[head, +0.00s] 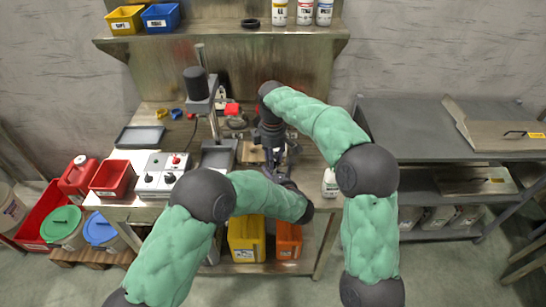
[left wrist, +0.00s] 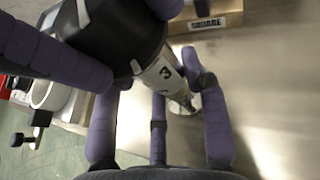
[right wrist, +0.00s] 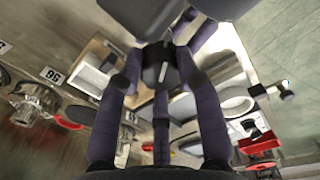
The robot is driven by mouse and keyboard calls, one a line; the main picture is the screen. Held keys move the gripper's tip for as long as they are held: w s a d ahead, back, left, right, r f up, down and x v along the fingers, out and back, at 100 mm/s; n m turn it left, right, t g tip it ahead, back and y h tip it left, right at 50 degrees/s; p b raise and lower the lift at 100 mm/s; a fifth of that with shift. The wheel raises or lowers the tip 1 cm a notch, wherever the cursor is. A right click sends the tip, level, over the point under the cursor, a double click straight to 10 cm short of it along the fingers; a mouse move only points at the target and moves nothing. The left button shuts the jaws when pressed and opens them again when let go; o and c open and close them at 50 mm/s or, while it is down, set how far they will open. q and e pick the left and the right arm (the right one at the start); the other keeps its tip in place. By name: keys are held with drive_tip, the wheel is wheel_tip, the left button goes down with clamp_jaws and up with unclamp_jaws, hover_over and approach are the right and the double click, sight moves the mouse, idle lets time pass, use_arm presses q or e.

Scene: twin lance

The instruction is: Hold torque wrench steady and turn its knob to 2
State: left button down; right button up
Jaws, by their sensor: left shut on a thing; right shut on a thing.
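The torque wrench stands above the workbench; in the left wrist view its metal shaft (left wrist: 184,98) shows below a dark body with a white label band (left wrist: 160,75) reading 3. My left gripper (head: 288,178) is shut on the wrench from the front; its purple fingers (left wrist: 160,105) are around it. My right gripper (head: 268,140) comes from above, shut on the black knob (right wrist: 157,66), which sits between its fingers (right wrist: 160,85) in the right wrist view. Arms and fingers hide most of the wrench in the head view. The knob's setting cannot be read for sure.
The workbench (head: 150,205) holds a control box (head: 160,175), red bin (head: 112,178), dark tray (head: 140,137) and a post stand (head: 200,85) left of the grippers. A white bottle (head: 330,183) stands right.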

drive_tip(key=shift+s+d+m, duration=0.1)
drive_tip(key=shift+d+m, duration=0.1)
drive_tip(key=shift+m, duration=0.3)
drive_tip(key=m, duration=0.2)
drive_tip(key=shift+m, duration=0.3)
drive_tip(key=shift+s+m, duration=0.1)
drive_tip(key=shift+m, duration=2)
drive_tip(key=shift+f, duration=0.1)
drive_tip(key=o, duration=1.1)
drive_tip(key=shift+o, duration=0.2)
drive_tip(key=shift+a, duration=0.15)
